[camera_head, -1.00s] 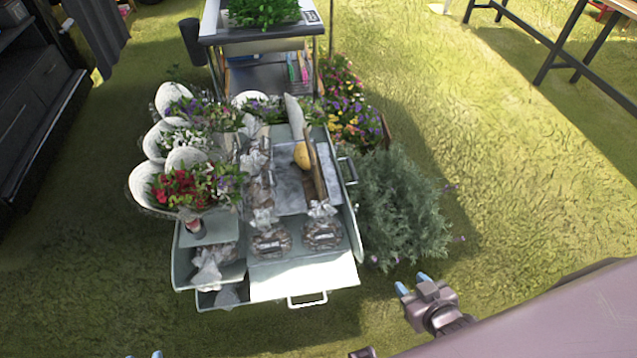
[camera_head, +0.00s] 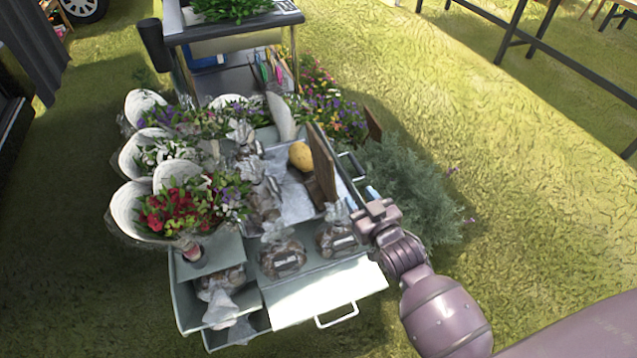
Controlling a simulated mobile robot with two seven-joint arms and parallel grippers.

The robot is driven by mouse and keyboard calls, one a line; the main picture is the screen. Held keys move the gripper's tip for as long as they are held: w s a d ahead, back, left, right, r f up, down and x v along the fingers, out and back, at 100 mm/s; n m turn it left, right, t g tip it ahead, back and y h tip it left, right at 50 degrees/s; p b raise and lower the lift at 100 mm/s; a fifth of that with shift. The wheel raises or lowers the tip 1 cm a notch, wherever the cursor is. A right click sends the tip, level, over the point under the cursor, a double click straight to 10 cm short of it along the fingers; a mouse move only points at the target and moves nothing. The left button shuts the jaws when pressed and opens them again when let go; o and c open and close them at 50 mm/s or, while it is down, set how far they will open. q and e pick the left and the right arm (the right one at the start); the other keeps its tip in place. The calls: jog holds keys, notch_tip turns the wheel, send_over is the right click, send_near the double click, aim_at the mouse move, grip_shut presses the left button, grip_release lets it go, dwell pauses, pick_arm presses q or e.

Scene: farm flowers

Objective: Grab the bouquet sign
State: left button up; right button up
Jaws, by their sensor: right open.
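A brown wooden board (camera_head: 322,165) stands upright and nearly edge-on at the right side of the cart's tray. It may be the bouquet sign, but I see no lettering on it. Wrapped bouquets (camera_head: 180,208) with red, white and purple flowers stand along the cart's left side. My right gripper (camera_head: 366,206) is open and empty at the cart's right edge, to the right of and nearer than the board, apart from it. My left gripper is out of view.
The grey cart (camera_head: 250,258) holds several bagged goods, including one bag (camera_head: 336,238) close to my right gripper, and a yellow fruit (camera_head: 300,156). A cart handle (camera_head: 352,165) and a leafy bush (camera_head: 412,185) lie to the right. Open grass is farther right.

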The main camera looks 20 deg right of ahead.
jog(key=t+b, duration=0.1)
jog(key=b, duration=0.1)
send_near(326, 151)
jog(key=s+f, duration=0.1)
jog(key=s, duration=0.1)
jog(key=w, duration=0.6)
jog(key=shift+a+b, duration=0.15)
jog(key=shift+b, duration=0.2)
jog(key=shift+w, duration=0.4)
jog(key=shift+w+f+b, duration=0.1)
jog(key=shift+w+b, duration=0.2)
jog(key=shift+w, duration=0.25)
jog(key=w, duration=0.1)
jog(key=w+b, duration=0.1)
jog(key=w, duration=0.1)
jog(key=shift+f, duration=0.25)
jog(key=shift+w+r, duration=0.25)
jog(key=shift+w, duration=0.3)
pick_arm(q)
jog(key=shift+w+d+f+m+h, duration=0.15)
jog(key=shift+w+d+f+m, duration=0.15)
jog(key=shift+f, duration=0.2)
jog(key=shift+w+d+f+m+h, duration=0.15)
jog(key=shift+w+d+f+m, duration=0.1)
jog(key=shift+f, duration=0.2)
